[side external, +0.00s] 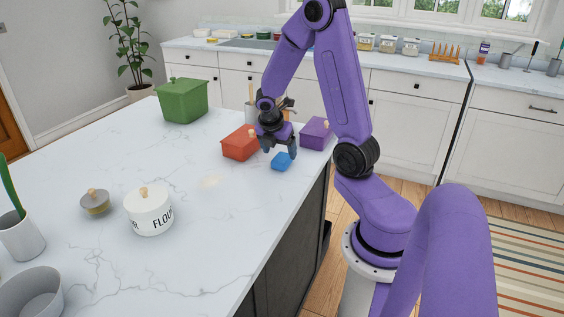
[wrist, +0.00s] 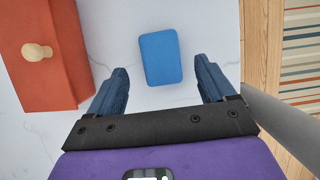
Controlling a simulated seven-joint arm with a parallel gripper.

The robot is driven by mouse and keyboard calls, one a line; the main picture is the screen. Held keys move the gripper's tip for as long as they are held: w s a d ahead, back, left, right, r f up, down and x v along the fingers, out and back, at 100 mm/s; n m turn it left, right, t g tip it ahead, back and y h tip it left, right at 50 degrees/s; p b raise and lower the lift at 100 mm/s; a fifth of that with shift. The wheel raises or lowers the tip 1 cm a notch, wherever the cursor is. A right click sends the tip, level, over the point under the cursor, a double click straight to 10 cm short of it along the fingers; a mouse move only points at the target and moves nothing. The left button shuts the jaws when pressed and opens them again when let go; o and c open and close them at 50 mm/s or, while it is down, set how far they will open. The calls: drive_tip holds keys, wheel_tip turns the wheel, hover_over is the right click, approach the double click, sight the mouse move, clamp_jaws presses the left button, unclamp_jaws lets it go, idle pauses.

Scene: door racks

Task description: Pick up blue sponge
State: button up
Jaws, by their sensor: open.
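The blue sponge (side external: 282,161) lies flat on the white marble counter, near its right edge, in the side external view. In the wrist view the blue sponge (wrist: 160,57) is a rounded rectangle, slightly tilted, ahead of the fingers and roughly centred between them. My gripper (side external: 279,149) is open, just above and beside the sponge. In the wrist view the two dark fingers of my gripper (wrist: 161,80) are spread wide with nothing between them at the tips. I cannot tell the exact height of the fingertips above the counter.
A red box with a knob (side external: 240,143) stands close to the left of my gripper. A purple box (side external: 316,134) stands behind the sponge, to the right. A green box (side external: 182,100) and a flour canister (side external: 149,210) are farther off. The counter's edge is close on the right.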

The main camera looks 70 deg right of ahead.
sight(282, 158)
drive_tip(key=shift+x, duration=1.85)
drive_tip(key=shift+s, duration=0.1)
drive_tip(key=c, duration=1.1)
